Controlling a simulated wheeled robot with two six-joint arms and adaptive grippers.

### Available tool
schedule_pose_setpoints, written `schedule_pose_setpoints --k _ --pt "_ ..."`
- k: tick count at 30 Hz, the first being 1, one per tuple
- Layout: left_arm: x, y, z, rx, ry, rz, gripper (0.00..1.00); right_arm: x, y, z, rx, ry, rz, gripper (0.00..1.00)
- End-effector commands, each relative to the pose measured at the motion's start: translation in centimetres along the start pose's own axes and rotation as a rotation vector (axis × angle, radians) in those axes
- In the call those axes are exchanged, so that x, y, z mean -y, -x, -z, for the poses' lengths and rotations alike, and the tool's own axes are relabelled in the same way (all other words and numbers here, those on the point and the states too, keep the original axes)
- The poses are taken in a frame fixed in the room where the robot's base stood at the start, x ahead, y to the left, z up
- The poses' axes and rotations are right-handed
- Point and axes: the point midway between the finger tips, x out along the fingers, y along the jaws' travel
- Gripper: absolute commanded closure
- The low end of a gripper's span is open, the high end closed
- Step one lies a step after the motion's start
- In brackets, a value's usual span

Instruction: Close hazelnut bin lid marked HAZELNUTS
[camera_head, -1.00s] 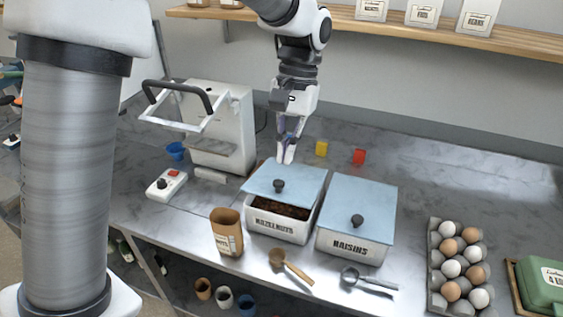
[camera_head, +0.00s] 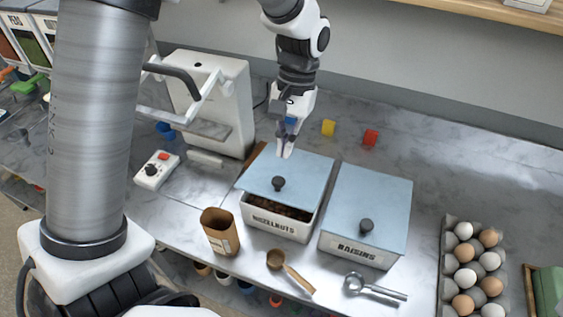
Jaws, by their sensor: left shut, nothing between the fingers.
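The hazelnut bin (camera_head: 277,228) is a white box marked HAZELNUTS near the middle of the counter. Its light blue lid (camera_head: 302,178) with a dark round knob (camera_head: 278,183) sits shifted toward the back, and brown nuts show in the gap at the front. My left gripper (camera_head: 286,152) is shut and empty, pointing down at the back edge of the lid. I cannot tell whether its fingertips touch the lid. My right gripper is not in view.
The raisin bin (camera_head: 357,250) with its blue lid on stands close to the right. A white press machine (camera_head: 213,105) stands at the left, an egg tray (camera_head: 447,262) at the right.

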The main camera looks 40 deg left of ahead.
Motion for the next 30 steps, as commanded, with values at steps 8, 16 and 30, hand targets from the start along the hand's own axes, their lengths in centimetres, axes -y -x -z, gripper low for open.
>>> schedule_pose_setpoints --k 8,16,30 --pt "0.0 -4.8 -0.1 0.003 0.001 0.0 1.0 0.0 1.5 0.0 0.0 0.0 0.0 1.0" --pt "0.0 -5.8 0.0 -0.001 0.001 -0.001 1.0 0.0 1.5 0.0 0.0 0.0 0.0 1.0" --pt "-0.2 -10.2 -0.8 0.002 0.0 0.0 1.0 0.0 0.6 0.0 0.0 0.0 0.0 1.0"
